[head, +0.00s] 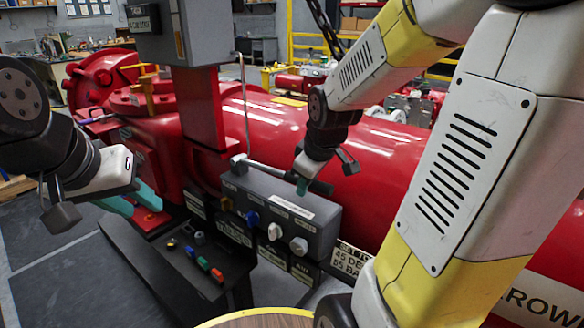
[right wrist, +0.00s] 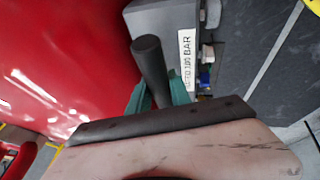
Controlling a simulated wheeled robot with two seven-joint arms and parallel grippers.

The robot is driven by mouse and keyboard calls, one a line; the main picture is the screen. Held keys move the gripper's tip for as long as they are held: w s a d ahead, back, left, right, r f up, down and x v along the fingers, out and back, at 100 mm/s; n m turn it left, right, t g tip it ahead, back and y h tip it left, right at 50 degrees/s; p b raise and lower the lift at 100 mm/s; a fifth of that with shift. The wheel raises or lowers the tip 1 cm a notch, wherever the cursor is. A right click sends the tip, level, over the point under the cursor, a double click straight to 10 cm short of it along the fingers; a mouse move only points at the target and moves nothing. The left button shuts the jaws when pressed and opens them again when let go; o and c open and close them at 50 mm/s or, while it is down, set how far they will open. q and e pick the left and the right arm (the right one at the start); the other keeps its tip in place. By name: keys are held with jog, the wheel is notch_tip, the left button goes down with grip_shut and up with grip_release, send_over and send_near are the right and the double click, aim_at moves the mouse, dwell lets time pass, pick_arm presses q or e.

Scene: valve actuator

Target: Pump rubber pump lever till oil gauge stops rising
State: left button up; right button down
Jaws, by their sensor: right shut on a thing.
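The pump lever (head: 268,170) is a silver rod with a black rubber grip, lying along the top of a grey control box (head: 262,205) on the red actuator. My right gripper (head: 303,184) is shut on the lever near its black end. In the right wrist view the black grip (right wrist: 150,62) stands between the teal fingers, and its rounded end sticks out past them. My left gripper (head: 132,201) is open and empty at the left, apart from the box. I cannot make out an oil gauge in either view.
The box front carries a blue knob (head: 252,218) and white knobs (head: 299,246). Below it, a black shelf (head: 170,262) holds several small coloured parts. A red column (head: 200,105) rises behind the box's left end. A large red cylinder (head: 385,165) lies behind. The dark floor at left is clear.

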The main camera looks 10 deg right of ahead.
jog(key=shift+f, duration=0.1)
jog(key=c, duration=1.2)
grip_release()
jog(key=v, duration=0.8)
